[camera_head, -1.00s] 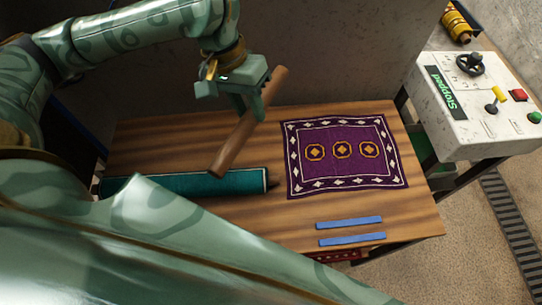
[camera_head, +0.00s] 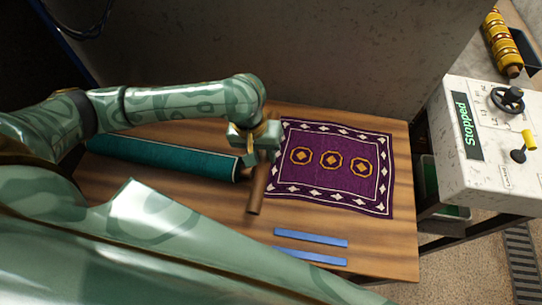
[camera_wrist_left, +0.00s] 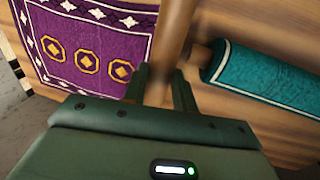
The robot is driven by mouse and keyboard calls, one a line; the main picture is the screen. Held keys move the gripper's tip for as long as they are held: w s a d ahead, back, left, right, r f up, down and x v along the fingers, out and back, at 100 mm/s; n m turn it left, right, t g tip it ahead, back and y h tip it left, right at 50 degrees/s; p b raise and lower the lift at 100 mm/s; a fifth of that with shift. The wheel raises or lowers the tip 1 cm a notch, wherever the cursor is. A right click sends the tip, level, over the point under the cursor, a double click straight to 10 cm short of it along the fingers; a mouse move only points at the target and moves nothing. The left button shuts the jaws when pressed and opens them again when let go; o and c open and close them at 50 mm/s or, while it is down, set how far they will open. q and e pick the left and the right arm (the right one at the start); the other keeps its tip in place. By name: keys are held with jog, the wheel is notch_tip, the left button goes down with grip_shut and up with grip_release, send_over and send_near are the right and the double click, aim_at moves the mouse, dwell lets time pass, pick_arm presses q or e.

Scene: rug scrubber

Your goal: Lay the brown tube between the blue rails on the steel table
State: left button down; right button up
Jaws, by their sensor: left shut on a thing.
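The brown tube (camera_head: 256,194) is held in my left gripper (camera_head: 262,160), over the table's middle near the purple rug's left edge. In the left wrist view the tube (camera_wrist_left: 173,38) runs between the two fingers (camera_wrist_left: 160,82), which are shut on it. Two blue rails (camera_head: 311,238) lie roughly parallel at the front right of the table (camera_head: 200,203), with bare surface between them. The tabletop looks like brown wood. The tube is apart from the rails, up and left of them. My right gripper is not in view.
A purple patterned rug (camera_head: 333,165) lies flat behind the rails. A rolled teal rug (camera_head: 165,157) lies along the left side. A control box (camera_head: 490,130) reading "Stopped" stands at the right. A wall (camera_head: 290,60) rises behind the table.

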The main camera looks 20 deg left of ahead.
aim_at(274, 167)
pick_arm(q)
jog(key=w+f, duration=0.1)
jog(key=w+f+b, duration=0.1)
jog(key=f, duration=0.1)
jog(key=shift+w+d+f+b, duration=0.35)
jog(key=shift+w, duration=0.05)
notch_tip(274, 167, down, 4)
jog(key=b, duration=0.3)
jog(key=shift+w+d+r, duration=0.1)
jog(key=shift+w+r, duration=0.05)
jog(key=shift+r, duration=0.2)
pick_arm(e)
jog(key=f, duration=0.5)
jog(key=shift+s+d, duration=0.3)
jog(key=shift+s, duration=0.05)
pick_arm(q)
jog(key=shift+p, duration=0.35)
jog(key=c, duration=1.1)
grip_release()
jog(key=shift+f, duration=0.15)
